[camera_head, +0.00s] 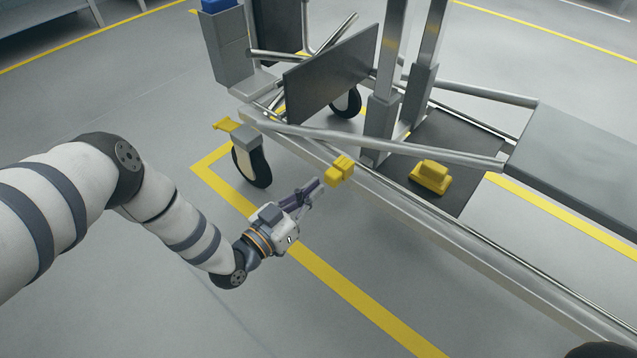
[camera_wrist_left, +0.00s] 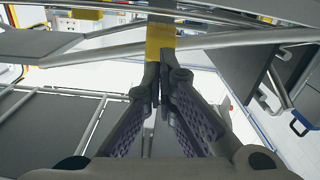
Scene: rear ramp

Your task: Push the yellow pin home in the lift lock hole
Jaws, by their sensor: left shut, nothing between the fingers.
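The yellow pin (camera_head: 340,170) shows as a yellow block at the near side rail of the lift frame, in the middle of the head view. In the left wrist view the yellow pin (camera_wrist_left: 160,40) is straight ahead of the fingertips. My left gripper (camera_head: 316,186) is shut and empty, at the lower left of the pin and pointing at it. In the left wrist view the left gripper (camera_wrist_left: 161,66) has its fingers together, tips at the pin's lower edge. I cannot tell whether they touch it. The lock hole is hidden. My right gripper is not in view.
The lift's long side rail (camera_head: 450,235) runs to the lower right. A caster (camera_head: 252,165) with a yellow pedal (camera_head: 227,124) stands left of the pin. Another yellow block (camera_head: 431,176) sits on a black plate. The floor in front is clear, with a yellow line (camera_head: 350,292).

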